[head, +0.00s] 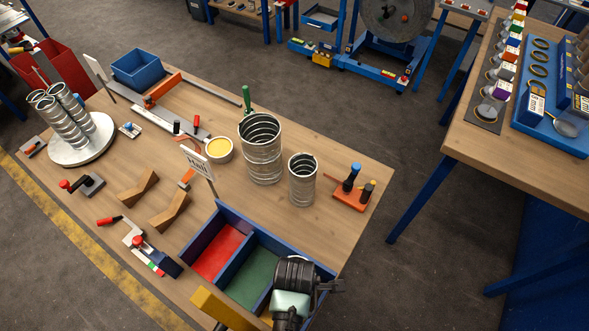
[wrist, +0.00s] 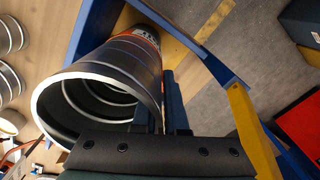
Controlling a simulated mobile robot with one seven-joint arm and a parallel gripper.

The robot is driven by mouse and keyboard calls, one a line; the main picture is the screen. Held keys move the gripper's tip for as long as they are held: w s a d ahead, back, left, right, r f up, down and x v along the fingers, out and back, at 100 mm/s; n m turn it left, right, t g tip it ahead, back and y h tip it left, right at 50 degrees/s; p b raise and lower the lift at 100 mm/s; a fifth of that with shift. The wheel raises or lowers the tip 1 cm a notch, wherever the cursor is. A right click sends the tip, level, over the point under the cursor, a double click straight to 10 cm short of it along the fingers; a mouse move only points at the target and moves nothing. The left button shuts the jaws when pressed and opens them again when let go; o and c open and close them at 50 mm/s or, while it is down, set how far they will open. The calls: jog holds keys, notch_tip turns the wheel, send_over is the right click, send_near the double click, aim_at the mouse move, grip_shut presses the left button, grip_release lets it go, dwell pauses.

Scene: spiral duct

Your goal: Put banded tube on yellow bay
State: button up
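The banded tube (wrist: 115,65) is a grey metal cylinder with inner ridges, and an orange band and white label near its far end. In the wrist view its open rim faces the camera. My gripper (wrist: 162,112) has its fingers on either side of the tube's wall at the rim, shut on it. The tube's far end points down between the blue walls of the divided box (head: 228,212), over the yellow bay (wrist: 178,42); I cannot tell whether it touches the floor. In the head view my arm hides the tube and most of that bay.
The box's red bay (head: 215,252) and green bay (head: 250,278) are empty. A large spiral duct (head: 261,150) and a smaller one (head: 302,180) stand behind the box. An orange tool stand (head: 350,197) is at the right edge. Wooden cradles (head: 170,212) lie left.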

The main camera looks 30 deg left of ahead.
jog(key=shift+o, duration=1.4)
jog(key=shift+r, duration=0.1)
